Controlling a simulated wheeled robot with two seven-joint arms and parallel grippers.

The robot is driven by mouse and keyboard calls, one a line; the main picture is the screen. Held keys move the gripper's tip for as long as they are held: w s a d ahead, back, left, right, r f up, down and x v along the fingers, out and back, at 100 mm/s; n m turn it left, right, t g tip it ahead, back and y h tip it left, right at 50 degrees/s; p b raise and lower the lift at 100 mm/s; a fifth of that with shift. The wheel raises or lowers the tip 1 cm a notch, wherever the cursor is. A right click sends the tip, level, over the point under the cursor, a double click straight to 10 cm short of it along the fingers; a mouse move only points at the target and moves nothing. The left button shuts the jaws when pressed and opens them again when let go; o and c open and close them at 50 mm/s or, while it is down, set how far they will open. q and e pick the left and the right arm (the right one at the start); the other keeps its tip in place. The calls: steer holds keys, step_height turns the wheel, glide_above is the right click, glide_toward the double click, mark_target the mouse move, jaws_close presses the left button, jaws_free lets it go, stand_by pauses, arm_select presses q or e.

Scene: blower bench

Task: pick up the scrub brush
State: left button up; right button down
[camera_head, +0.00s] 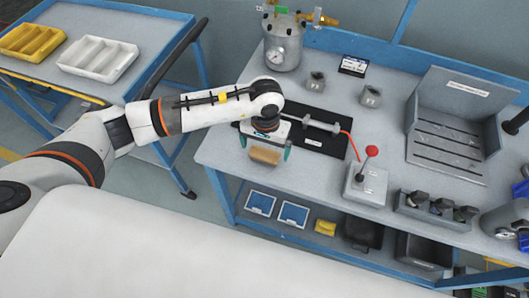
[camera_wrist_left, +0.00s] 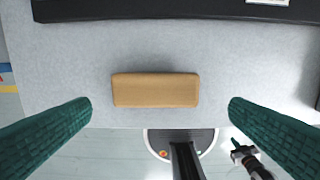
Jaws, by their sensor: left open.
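The scrub brush shows as a plain tan block (camera_head: 265,156) at the near edge of the blue-framed bench, under my left gripper. In the left wrist view the tan block (camera_wrist_left: 155,90) lies flat, long side across the picture, on the grey bench top. Its bristles are not visible. My left gripper (camera_head: 265,148) is open above it, with green fingers. In the wrist view the fingers of the left gripper (camera_wrist_left: 160,108) stand to either side of the block, with clear gaps and no contact.
A black mat (camera_head: 308,139) with a grey tool and red hose lies just behind. A lever box (camera_head: 365,184) stands to the right, and a gauge tank (camera_head: 282,46) at the back. A slotted grey booth (camera_head: 450,146) stands further right. A cart with trays (camera_head: 97,58) is left.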

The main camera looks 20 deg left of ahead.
mark_target(265, 152)
arm_select(q)
steer(key=f+p, duration=0.1)
steer(key=f, duration=0.1)
steer(key=f+p, duration=0.1)
steer(key=f, duration=0.1)
steer(key=shift+w+a, duration=0.2)
steer(key=shift+w, duration=0.2)
steer(key=shift+f, duration=0.6)
steer(key=c, duration=1)
step_height(265, 152, up, 9)
steer(key=shift+w+f+b, duration=0.1)
steer(key=shift+b, duration=1.15)
steer(key=shift+c, duration=0.2)
steer(key=shift+r, duration=0.65)
